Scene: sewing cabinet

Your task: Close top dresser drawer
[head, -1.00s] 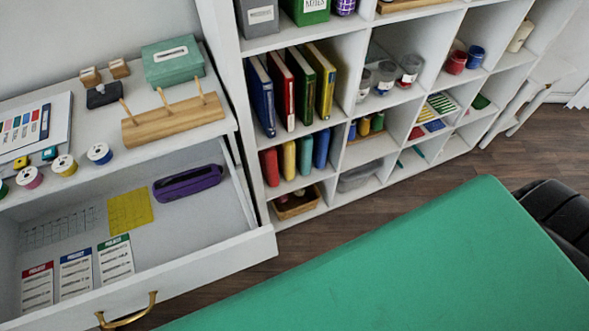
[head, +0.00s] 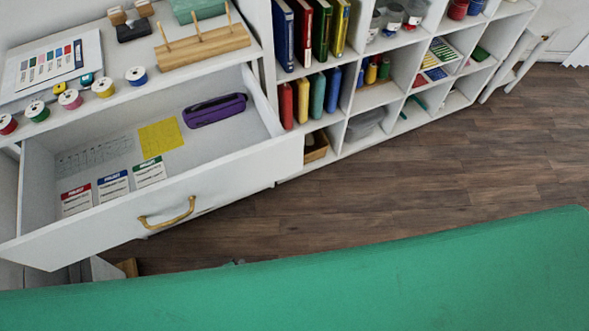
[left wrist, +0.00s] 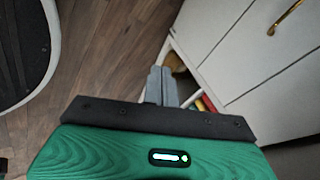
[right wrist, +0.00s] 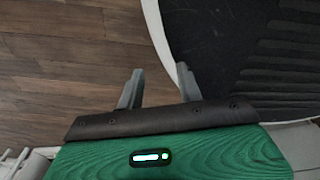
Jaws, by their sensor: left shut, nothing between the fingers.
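The top dresser drawer (head: 235,167) stands open in the head view, with a brass handle (head: 167,213) on its white front. Inside lie a purple case (head: 214,109), a yellow sheet (head: 160,138), a faint grid sheet and three labelled cards (head: 113,185). My left gripper (left wrist: 161,75) is shut and empty in the left wrist view, near the white cabinet's lower part and apart from the brass handle seen there. My right gripper (right wrist: 158,78) is open and empty above the floor, beside my base. Neither gripper shows clearly in the head view.
The dresser top holds thread spools (head: 103,88), a wooden spool rack (head: 203,46) and a paper chart (head: 52,68). A white shelf unit (head: 340,125) with books and jars stands right of the dresser. Clear wooden floor (head: 400,170) lies in front of it.

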